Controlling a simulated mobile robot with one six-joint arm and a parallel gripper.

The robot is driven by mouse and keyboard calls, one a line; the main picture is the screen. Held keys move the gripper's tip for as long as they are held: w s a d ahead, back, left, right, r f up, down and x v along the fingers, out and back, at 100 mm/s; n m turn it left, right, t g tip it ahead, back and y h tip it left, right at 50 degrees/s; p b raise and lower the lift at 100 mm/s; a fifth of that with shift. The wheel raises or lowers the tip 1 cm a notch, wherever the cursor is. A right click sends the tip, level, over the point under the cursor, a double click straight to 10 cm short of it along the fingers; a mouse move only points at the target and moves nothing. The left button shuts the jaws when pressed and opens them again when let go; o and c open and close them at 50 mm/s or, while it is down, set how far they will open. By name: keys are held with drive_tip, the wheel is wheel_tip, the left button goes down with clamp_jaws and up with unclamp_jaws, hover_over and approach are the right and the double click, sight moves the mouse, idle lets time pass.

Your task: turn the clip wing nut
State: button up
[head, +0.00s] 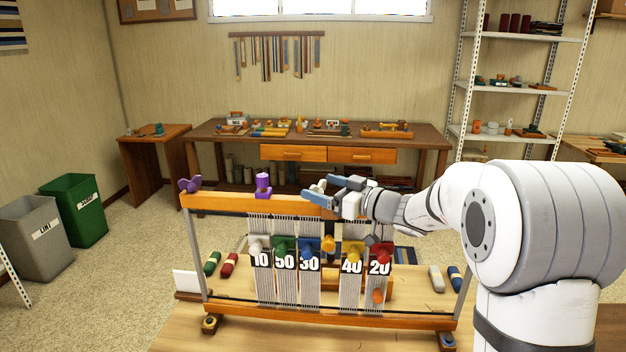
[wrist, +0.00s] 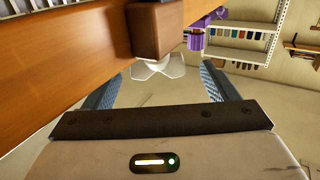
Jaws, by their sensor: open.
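In the wrist view a pale, whitish wing nut (wrist: 158,68) sticks out from the end of a brown block (wrist: 156,28), the clip on the loom's orange beam (wrist: 70,60). My gripper (wrist: 162,72) is open, with its blue fingers on either side of the wing nut and a visible gap at each side.
A purple wing nut (head: 190,184) sits on the beam's left end, and a purple knob (head: 263,183) stands between it and my gripper. Below hang numbered weights and grey warp threads (head: 267,290).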

sight(320, 188)
drive_tip(key=x, duration=0.3)
drive_tip(key=shift+w+d+f+p, duration=0.1)
drive_tip(key=shift+w+p, duration=0.05)
drive_tip(key=shift+p, duration=0.25)
drive_tip(key=shift+w+a, duration=0.15)
drive_tip(key=shift+a, duration=0.3)
drive_tip(key=shift+w+f, duration=0.1)
drive_tip(key=c, duration=1)
